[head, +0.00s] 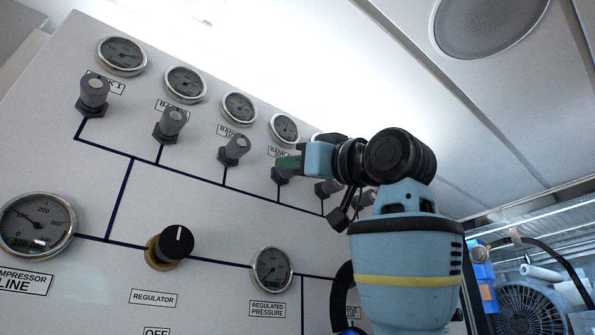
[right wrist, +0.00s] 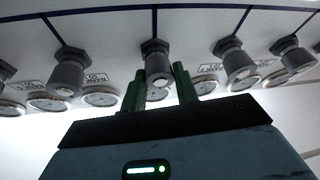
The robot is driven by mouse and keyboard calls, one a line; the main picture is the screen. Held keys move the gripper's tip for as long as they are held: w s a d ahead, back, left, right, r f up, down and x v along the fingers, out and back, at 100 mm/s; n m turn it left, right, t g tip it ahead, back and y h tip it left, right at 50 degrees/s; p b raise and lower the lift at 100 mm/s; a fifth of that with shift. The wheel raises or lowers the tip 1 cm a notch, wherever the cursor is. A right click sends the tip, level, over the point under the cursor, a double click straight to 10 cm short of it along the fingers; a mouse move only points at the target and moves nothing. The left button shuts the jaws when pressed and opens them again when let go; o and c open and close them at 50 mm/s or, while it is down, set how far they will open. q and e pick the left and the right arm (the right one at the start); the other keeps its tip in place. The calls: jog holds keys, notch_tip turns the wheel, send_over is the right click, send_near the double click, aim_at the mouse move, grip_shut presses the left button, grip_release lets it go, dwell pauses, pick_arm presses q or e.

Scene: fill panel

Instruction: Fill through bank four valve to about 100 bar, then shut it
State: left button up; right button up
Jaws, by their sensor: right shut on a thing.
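The panel (head: 215,200) carries a sloping row of grey bank valves, each with a round gauge above it. The bank four valve (head: 281,177) is the fourth from the left and is partly covered by my right gripper (head: 288,163). Its gauge (head: 284,128) is above it; the needle is too small to read surely. In the right wrist view the green fingers of my right gripper (right wrist: 160,86) are on either side of the bank four valve knob (right wrist: 157,68), shut on it. My left gripper is not in view.
The bank three valve (head: 234,150) is close by on the left, and another valve (head: 327,188) on the right. Below are the black regulator knob (head: 176,243), the regulated pressure gauge (head: 271,268) and the compressor line gauge (head: 37,224). A fan (head: 530,310) stands at lower right.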

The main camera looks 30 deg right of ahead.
jog(key=o, duration=1)
jog(key=shift+c, duration=0.2)
jog(key=v, duration=0.8)
dwell(0.8)
